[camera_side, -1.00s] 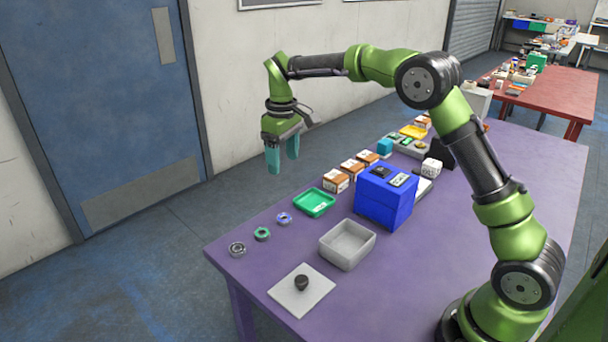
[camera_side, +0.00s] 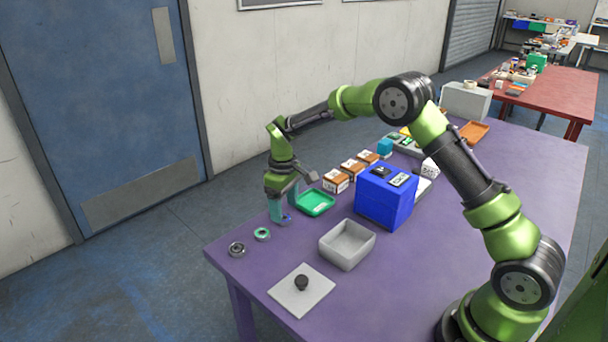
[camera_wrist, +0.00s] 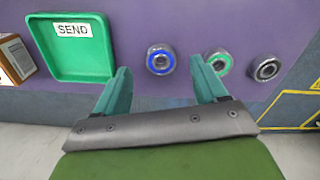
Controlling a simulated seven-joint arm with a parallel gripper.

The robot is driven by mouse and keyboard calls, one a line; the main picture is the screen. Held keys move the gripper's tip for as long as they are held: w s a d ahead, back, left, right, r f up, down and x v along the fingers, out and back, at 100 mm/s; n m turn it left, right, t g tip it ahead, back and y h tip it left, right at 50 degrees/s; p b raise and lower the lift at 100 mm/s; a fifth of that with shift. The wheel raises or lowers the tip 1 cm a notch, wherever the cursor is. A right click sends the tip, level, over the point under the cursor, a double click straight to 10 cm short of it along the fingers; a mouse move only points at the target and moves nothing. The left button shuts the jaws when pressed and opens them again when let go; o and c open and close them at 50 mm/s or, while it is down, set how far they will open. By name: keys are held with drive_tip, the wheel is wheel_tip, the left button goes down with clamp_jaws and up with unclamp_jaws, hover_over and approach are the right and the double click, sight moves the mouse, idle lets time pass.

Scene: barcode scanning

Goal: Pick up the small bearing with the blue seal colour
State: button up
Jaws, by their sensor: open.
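The side view partly hides the bearing behind a finger, and contact cannot be told.
A green-sealed bearing (camera_side: 262,234) and a dark grey one (camera_side: 237,249) lie to the left. A green tray (camera_wrist: 75,73) labelled SEND is close by. A grey bin (camera_side: 347,246), blue box (camera_side: 386,201) and white plate with a black knob (camera_side: 318,296) stand nearer.

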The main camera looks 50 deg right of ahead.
sight(284, 218)
drive_tip(key=shift+f, duration=1.5)
drive_tip(key=shift+c, duration=0.4)
